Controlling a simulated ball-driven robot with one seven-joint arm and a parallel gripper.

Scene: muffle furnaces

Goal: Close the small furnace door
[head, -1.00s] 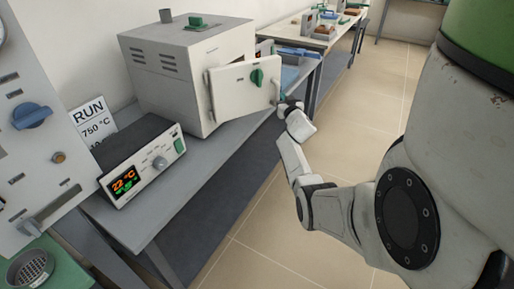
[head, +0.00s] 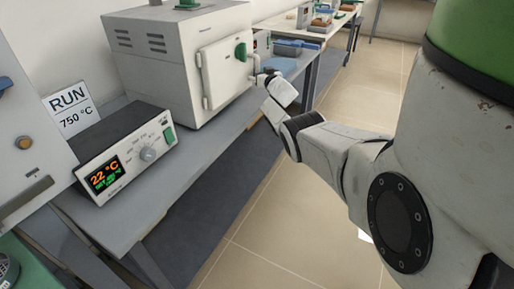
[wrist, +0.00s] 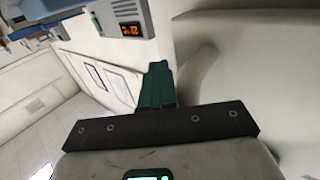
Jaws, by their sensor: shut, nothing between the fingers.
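The small furnace (head: 150,65) is a pale grey box on the bench. Its white door (head: 222,82), with a green knob (head: 240,52), lies flat or almost flat against the front. I cannot tell whether a thin gap is left. My gripper (head: 262,79) is at the right edge of the door, by its pale handle, seemingly touching or very close. In the wrist view my green fingers (wrist: 157,84) are together and empty, beside a large pale curved surface on the right. The exact contact is hidden.
A control box (head: 125,155) reading 22 °C stands on the bench (head: 140,215) in front of the furnace. A RUN 750 °C sign (head: 70,108) is behind it. A blue tray (head: 297,45) lies beyond the furnace.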

